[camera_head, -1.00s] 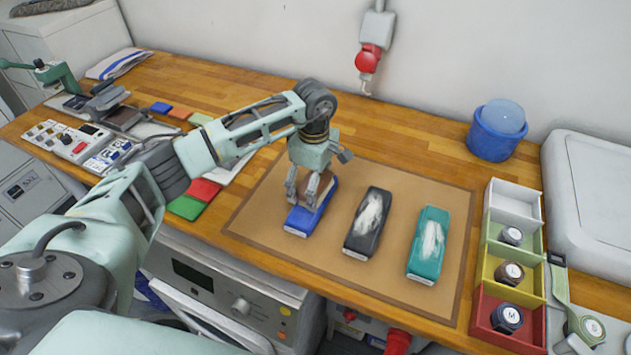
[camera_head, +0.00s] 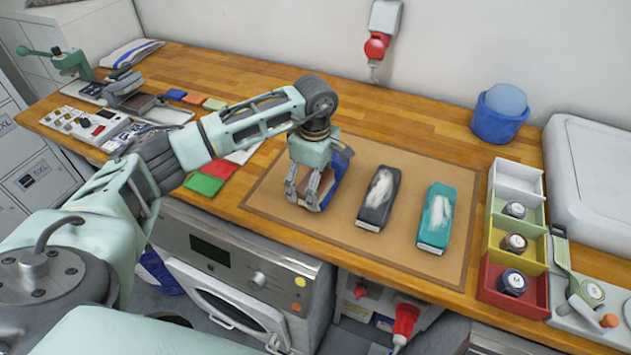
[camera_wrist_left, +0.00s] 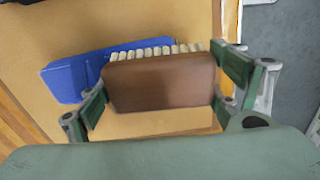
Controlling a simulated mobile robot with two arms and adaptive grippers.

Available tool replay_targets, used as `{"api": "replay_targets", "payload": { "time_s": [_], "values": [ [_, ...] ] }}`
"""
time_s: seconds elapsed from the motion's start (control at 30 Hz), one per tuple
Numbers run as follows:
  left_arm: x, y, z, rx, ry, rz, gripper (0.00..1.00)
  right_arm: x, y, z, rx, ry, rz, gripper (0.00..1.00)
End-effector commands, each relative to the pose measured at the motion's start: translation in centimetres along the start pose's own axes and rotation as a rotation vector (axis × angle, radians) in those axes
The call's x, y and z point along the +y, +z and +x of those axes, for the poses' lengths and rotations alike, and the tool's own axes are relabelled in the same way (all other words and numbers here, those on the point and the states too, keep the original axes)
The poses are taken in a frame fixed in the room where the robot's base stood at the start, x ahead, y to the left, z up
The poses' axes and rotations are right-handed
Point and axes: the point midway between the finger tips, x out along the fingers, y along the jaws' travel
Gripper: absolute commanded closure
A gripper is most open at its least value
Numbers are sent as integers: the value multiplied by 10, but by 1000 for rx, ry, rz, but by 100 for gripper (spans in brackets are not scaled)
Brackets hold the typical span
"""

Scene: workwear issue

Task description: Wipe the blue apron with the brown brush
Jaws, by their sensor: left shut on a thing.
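My left gripper (camera_head: 303,200) is shut on the brown brush (camera_wrist_left: 160,82), its pale bristles pointing away from my wrist. It holds the brush at the near end of the folded blue apron (camera_head: 343,163), which lies on the tan mat. The brush and fingers hide much of the apron in the head view. In the left wrist view the blue apron (camera_wrist_left: 75,76) shows beyond and left of the brush; whether the bristles touch it is unclear. My right gripper is not in view.
A black folded apron (camera_head: 376,212) and a teal one (camera_head: 435,222), both with white smears, lie to the right on the mat (camera_head: 290,165). A coloured compartment box (camera_head: 487,258) and a blue tub (camera_head: 497,125) stand further right. Red and green cloths (camera_head: 204,184) lie left.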

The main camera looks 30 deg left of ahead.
Motion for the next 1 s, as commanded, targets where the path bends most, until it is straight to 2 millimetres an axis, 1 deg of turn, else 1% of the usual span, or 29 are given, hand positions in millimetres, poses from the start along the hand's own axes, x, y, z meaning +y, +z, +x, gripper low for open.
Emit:
{"api": "replay_targets", "payload": {
  "time_s": [0.03,0.07,0.17,0.43,0.6,0.77,1.0],
  "values": [
    [2,-1,-20,0,8,-2,39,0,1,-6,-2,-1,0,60],
    [2,-1,-27,0,8,-2,39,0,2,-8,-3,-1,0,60],
    [0,-2,-32,0,4,-5,39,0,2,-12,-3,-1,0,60],
    [0,-4,-57,0,5,-11,39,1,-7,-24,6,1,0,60],
    [0,-5,-73,-1,6,-14,39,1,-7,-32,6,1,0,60],
    [-1,-6,-80,0,5,-17,39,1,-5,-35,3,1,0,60],
    [-1,-6,-80,0,4,-17,39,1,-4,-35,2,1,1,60]
  ]
}}
